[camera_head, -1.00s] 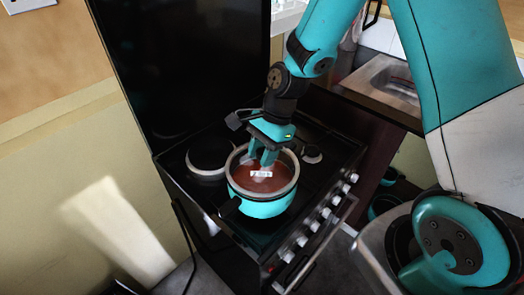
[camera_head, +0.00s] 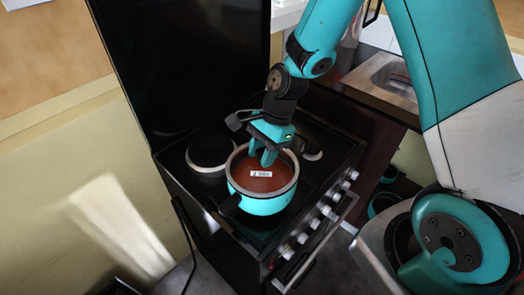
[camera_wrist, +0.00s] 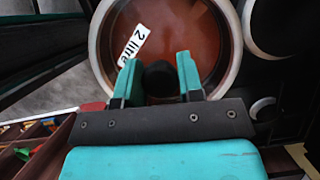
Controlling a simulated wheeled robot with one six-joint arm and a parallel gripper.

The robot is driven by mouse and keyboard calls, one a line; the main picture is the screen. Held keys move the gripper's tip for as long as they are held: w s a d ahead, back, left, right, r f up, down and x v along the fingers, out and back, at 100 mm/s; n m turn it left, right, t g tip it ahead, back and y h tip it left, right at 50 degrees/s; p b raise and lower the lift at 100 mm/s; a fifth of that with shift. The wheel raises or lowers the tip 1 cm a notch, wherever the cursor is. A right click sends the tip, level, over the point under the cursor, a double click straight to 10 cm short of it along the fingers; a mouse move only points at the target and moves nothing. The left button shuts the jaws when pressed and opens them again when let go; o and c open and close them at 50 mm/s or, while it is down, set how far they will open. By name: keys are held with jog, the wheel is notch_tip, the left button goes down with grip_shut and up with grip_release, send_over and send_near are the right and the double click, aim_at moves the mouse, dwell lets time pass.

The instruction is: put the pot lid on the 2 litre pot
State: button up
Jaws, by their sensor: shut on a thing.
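The teal 2 litre pot (camera_head: 262,207) stands on the stove, with a dark handle (camera_head: 230,204) towards the front left. The pot lid (camera_head: 275,182), a reddish-brown disc with a grey rim, lies over the pot's mouth. Whether it is fully seated I cannot tell. A white label reading "2 litre" (camera_wrist: 134,42) shows on the brown area in the wrist view. My gripper (camera_head: 263,158) is above the lid's middle, pointing down. In the wrist view its teal fingers (camera_wrist: 158,75) are shut on the lid's dark round knob (camera_wrist: 160,76).
The black stove (camera_head: 205,198) has a bare round hotplate (camera_head: 210,152) behind-left of the pot and a smaller one (camera_head: 312,152) to its right. Control knobs (camera_head: 327,212) and an oven handle line its front. A sink (camera_head: 390,80) is at the upper right.

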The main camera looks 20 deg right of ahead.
dwell(0.3)
jog(key=o, duration=1.1)
jog(key=shift+o, duration=0.2)
jog(key=b+v, duration=0.2)
jog(key=v, duration=1.5)
jog(key=s+a+n, duration=0.3)
jog(key=s+n, duration=0.3)
jog(key=n, duration=0.1)
jog(key=s+a+r+n+t, duration=0.1)
jog(key=s+a+n, duration=0.3)
jog(key=s+n, duration=0.3)
jog(key=s+a+r+n, duration=0.1)
jog(key=s+a+n, duration=0.3)
jog(key=s+n, duration=0.3)
jog(key=shift+n+b, duration=0.4)
jog(key=shift+n, duration=0.1)
